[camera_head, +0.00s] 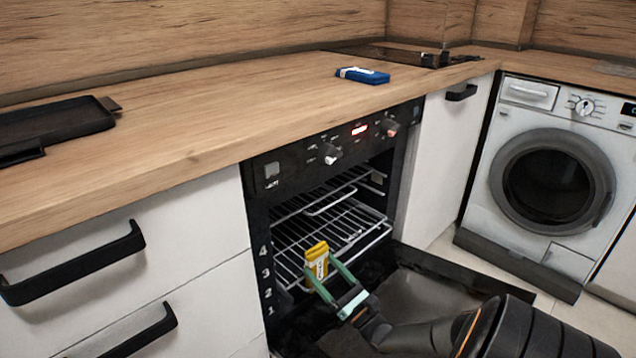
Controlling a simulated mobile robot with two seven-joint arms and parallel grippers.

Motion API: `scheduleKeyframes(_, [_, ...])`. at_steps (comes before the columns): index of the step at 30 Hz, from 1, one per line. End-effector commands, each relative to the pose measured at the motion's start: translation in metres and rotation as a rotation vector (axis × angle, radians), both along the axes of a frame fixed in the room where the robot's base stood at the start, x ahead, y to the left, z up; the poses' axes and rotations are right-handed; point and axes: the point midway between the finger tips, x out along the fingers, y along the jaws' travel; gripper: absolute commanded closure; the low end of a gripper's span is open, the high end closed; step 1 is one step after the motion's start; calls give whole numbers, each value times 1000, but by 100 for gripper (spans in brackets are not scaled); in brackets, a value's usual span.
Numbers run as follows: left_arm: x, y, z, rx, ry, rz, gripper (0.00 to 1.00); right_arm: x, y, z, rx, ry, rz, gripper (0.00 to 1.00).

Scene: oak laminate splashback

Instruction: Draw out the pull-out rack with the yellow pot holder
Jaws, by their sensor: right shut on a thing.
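The oven (325,150) has its door (425,290) folded down. Inside is a wire pull-out rack (335,226), at about the height of the upper level numbers on the frame. My right gripper (322,271) comes in from the lower right with green fingers. It is shut on the yellow pot holder (317,258), which is at the rack's front edge. The pot holder and fingers hide part of that edge, so I cannot tell whether the rack bar is pinched too. My left gripper is not in view.
White drawers with black handles (75,268) are at left. A washing machine (553,175) stands at right.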

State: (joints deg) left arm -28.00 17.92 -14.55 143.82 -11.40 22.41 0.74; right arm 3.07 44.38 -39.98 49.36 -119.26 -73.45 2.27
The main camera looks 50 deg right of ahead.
Motion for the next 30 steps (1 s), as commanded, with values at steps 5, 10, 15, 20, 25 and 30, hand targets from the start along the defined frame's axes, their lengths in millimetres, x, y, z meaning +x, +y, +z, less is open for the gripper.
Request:
scheduleKeyframes(5, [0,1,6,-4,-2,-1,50,-13,1,1,-1,1,1,77])
scheduleKeyframes(10, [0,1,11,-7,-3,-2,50,-25,3,1,-1,1,1,77])
scheduleKeyframes(15, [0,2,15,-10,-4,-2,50,-37,4,1,-1,0,0,77])
scheduleKeyframes(20, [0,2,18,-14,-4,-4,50,-48,5,1,-1,1,1,77])
scheduleKeyframes(25, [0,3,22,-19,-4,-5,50,-60,7,1,-1,1,1,77])
scheduleKeyframes(30, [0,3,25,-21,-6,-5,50,-72,8,1,0,1,1,77])
